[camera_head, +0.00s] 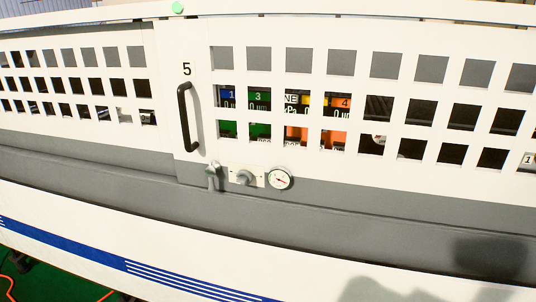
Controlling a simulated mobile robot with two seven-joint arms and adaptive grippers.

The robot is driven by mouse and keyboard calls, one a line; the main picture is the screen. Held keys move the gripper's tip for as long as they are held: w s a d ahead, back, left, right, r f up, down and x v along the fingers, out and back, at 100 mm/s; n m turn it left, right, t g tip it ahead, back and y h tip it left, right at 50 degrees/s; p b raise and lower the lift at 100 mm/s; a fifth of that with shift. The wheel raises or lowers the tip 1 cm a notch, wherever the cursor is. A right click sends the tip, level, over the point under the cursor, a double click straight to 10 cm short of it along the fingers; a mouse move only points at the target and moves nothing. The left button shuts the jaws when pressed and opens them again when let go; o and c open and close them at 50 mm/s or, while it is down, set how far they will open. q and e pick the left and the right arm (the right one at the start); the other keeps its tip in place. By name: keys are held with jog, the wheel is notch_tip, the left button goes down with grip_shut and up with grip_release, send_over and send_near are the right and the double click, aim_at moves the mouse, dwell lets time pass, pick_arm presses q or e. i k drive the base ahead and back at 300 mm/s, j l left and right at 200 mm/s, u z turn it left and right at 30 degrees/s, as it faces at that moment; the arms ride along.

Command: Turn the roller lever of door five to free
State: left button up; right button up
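Door five is a white panel with square cut-outs, marked with a black "5" (187,69). A black vertical handle (184,117) is on it below the number. Below the handle, on the grey band, is a small grey metal lever-like part (213,176). To its right are a grey knob on a light plate (243,177) and a round white dial with a red pointer (280,179). I cannot tell for sure which small part is the roller lever, nor its setting. Neither of my grippers is in view.
A grey ledge (350,212) runs along under the doors, above a white front panel with blue stripes (65,243). A green round light (178,8) is on the top edge. Coloured labelled units show behind the cut-outs. Dark shadows fall at the lower right.

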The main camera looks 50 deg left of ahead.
aim_at(213, 166)
jog(key=u, duration=1.9)
